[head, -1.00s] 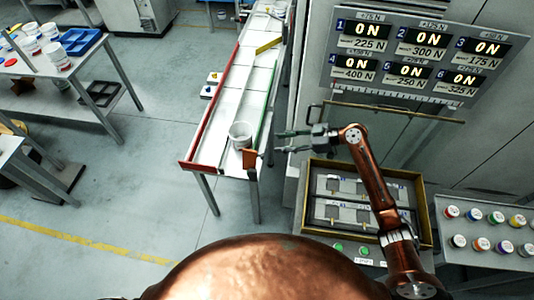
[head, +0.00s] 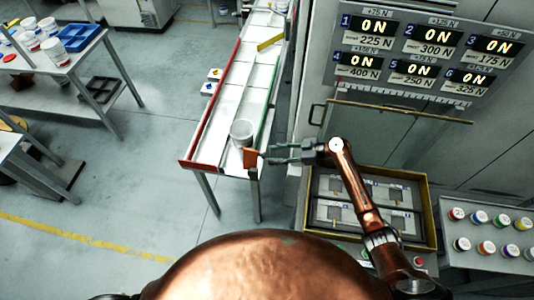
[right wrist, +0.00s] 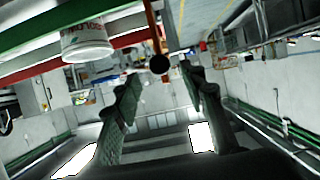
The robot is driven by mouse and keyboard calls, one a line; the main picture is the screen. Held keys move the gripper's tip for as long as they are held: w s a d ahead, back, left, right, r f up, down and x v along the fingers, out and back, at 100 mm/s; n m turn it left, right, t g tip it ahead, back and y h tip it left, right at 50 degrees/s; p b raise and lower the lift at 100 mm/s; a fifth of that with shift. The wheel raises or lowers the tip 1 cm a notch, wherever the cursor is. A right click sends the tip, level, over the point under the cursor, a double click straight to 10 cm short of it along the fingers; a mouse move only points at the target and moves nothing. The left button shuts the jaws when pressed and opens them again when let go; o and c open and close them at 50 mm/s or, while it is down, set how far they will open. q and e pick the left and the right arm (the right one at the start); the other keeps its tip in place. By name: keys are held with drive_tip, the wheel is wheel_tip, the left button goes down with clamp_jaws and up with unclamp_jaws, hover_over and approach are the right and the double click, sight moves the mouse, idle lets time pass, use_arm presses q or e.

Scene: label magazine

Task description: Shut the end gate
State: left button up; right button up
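The end gate (head: 250,158) looks like a small orange-brown flap at the near right corner of the raised chute (head: 208,140). It appears swung open, in line with the green rail rather than across the end. In the right wrist view a thin reddish-brown bar (right wrist: 153,28) with a dark round knob (right wrist: 160,64) shows ahead of the fingers, probably the gate and its handle. My right gripper (head: 267,154) is open and empty, just right of the flap; whether it touches is unclear. In the wrist view its fingers (right wrist: 160,90) are apart. My left gripper is not in view.
A white tub (head: 241,133) stands in the chute close behind the flap; it also shows in the wrist view (right wrist: 87,42). A green rail (head: 268,108) and a red rail (head: 212,98) line the chute. A yellow-rimmed box (head: 428,200) lies below my right forearm.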

sight(254, 161)
drive_tip(key=shift+p+x, duration=0.35)
drive_tip(key=shift+x, duration=1.75)
clamp_jaws()
